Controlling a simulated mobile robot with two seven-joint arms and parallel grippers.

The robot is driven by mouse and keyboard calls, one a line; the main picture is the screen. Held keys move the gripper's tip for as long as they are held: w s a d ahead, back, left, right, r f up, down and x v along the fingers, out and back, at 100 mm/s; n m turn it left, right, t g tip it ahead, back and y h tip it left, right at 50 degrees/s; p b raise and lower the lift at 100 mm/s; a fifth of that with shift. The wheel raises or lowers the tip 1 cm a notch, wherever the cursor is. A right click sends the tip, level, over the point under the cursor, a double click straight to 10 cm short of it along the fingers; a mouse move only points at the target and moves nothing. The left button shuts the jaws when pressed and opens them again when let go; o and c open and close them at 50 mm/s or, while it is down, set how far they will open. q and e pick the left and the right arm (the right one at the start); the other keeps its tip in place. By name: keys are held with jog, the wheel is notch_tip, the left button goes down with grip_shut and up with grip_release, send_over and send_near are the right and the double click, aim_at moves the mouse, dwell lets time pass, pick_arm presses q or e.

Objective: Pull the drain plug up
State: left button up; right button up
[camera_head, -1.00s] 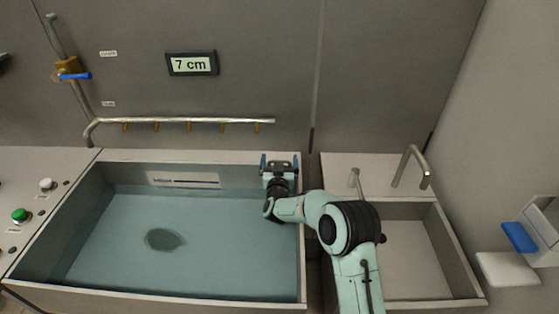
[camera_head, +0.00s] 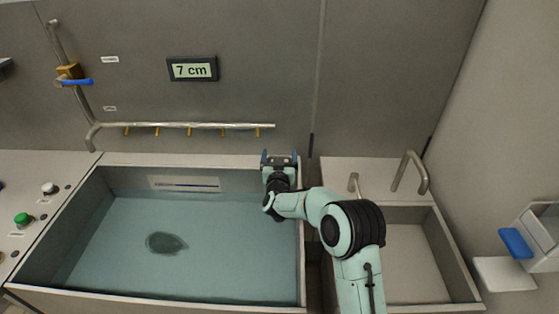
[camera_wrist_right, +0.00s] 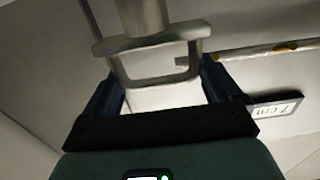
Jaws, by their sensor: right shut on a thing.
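My right gripper (camera_head: 279,161) is at the back right corner of the water-filled basin (camera_head: 200,301). In the right wrist view its blue fingers (camera_wrist_right: 160,88) are shut on a pale grey loop handle (camera_wrist_right: 152,41) with a round post. This looks like the drain plug's handle. In the head view my gripper hides the handle, and the plug's lower end does not show. A dark oval patch (camera_head: 166,243) shows in the water at the left; I cannot tell what it is. My left gripper is not in view.
A wall display (camera_head: 192,69) reads 7 cm. A pipe with several nozzles (camera_head: 190,125) runs above the basin's back. At the right are a second, empty basin (camera_head: 415,255) and a bent faucet (camera_head: 411,172). A green button (camera_head: 22,219) is at the left.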

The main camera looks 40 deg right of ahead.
jog(key=o, duration=1.2)
jog(key=shift+r, duration=0.35)
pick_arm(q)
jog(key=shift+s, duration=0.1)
pick_arm(e)
jog(key=shift+s+a+f, duration=0.15)
jog(key=shift+s+a, duration=0.3)
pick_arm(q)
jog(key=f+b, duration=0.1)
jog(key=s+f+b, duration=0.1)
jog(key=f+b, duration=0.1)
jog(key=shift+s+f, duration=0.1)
pick_arm(e)
jog(key=v, duration=1.2)
jog(key=shift+s, duration=0.1)
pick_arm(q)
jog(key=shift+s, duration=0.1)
pick_arm(e)
jog(key=shift+a+f, duration=0.1)
